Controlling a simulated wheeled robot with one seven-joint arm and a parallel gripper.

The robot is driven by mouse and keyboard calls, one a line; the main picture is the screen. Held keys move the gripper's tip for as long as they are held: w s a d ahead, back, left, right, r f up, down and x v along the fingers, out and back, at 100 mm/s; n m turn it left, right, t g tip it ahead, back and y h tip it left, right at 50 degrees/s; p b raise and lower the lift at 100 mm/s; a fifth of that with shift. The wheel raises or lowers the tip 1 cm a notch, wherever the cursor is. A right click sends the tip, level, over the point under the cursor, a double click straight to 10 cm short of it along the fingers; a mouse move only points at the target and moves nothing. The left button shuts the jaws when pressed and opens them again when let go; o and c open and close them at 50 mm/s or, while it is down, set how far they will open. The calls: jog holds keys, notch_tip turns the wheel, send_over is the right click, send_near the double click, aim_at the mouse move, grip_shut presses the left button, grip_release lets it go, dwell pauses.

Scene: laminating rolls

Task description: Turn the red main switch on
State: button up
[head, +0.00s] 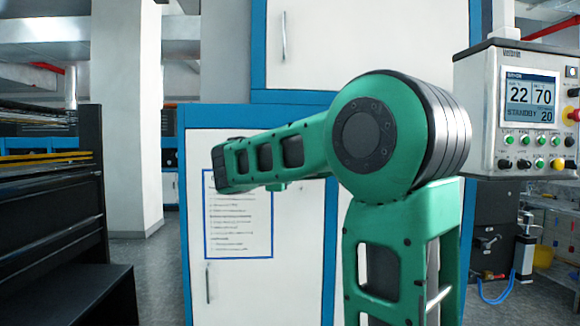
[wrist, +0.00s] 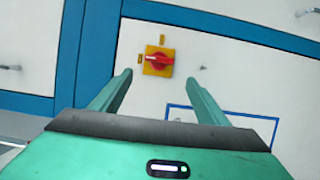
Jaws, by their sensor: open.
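The red main switch (wrist: 158,59) is a red rotary knob on a yellow square plate, set on a white cabinet panel in the wrist view. Its handle lies roughly crosswise in the picture. Small yellow labels sit above it and to its left. My gripper (wrist: 158,82) is open and empty, its two green fingers pointing toward the panel on either side below the switch. The fingers appear apart from the switch. In the head view the switch is not visible, and my green arm covers part of the cabinet (head: 305,220).
A control panel (head: 528,110) with a screen, several buttons and a red knob stands at the right. A black machine (head: 50,230) is at the left. A blue-framed notice (head: 238,225) is on the cabinet door. Floor shows between machine and cabinet.

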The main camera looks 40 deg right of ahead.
jog(key=v, duration=0.3)
jog(key=shift+a, duration=0.1)
jog(key=shift+f, duration=0.1)
dwell(0.4)
jog(key=s+f+m+g+y, duration=0.2)
jog(key=s+f+m+y, duration=0.3)
jog(key=f, duration=0.6)
jog(key=s+f+m+g+y, duration=0.1)
jog(key=s+f+g+y, duration=0.1)
jog(key=s+f, duration=0.65)
jog(key=s+a+f+m+g+y, duration=0.5)
jog(key=s+a+f+y, duration=0.3)
jog(key=s+a+f, duration=0.9)
jog(key=s+f+m, duration=0.1)
jog(key=s, duration=0.2)
jog(key=shift+s+a+f+m+y, duration=0.15)
jog(key=shift+s+f+m+y, duration=0.15)
jog(key=shift+m, duration=0.1)
